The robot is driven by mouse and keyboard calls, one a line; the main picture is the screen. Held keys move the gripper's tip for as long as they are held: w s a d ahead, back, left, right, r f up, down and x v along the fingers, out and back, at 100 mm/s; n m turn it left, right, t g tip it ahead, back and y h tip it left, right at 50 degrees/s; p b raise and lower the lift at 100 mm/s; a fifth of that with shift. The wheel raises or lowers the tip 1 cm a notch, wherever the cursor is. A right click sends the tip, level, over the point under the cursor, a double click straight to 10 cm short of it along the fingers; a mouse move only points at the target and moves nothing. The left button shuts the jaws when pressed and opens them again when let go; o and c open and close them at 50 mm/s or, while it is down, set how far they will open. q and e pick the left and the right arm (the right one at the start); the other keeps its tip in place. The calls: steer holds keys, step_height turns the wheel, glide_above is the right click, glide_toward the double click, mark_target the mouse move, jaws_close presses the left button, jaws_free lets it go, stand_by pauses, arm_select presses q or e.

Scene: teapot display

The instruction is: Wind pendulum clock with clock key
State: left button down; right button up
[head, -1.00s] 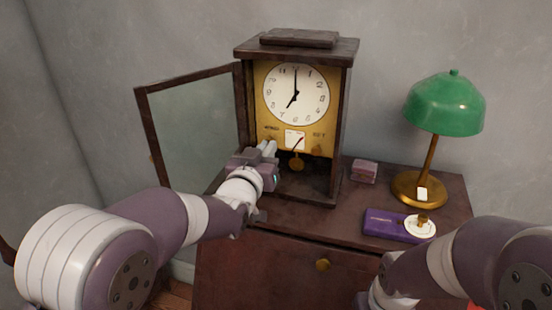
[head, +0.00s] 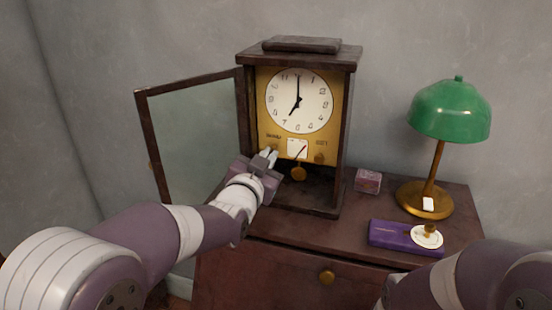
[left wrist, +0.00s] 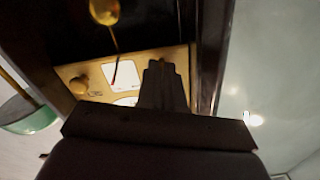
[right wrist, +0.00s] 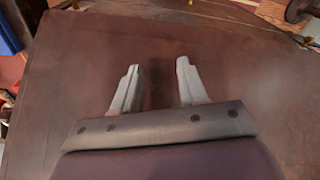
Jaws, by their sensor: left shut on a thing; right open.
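The pendulum clock (head: 349,130) stands upright on the cabinet, its glass door (head: 200,130) swung open to the left. Its dial (head: 298,100) sits above a brass lower plate with a small white gauge (head: 297,148), a round brass knob (head: 319,158) and the pendulum bob (head: 299,174). My left gripper (head: 269,156) is at the plate's left side, shut on the clock key, which the fingers almost wholly hide. The left wrist view shows its fingers (left wrist: 163,78) together against the plate, beside the gauge. My right gripper (right wrist: 158,80) is open and empty above a brown surface.
The open door stands close beside my left arm.

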arm_select(q)
steer(key=shift+d+r, duration=0.1)
steer(key=shift+r, duration=0.4)
steer(key=c, duration=1.3)
jaws_free()
steer(key=shift+d+f, duration=0.1)
steer(key=shift+d, duration=0.05)
steer(key=shift+d+f, duration=0.1)
steer(key=shift+f, duration=0.1)
steer(key=b+v, duration=0.1)
steer(key=v, duration=1.1)
steer(key=shift+s+r, duration=0.1)
steer(key=shift+s, duration=0.3)
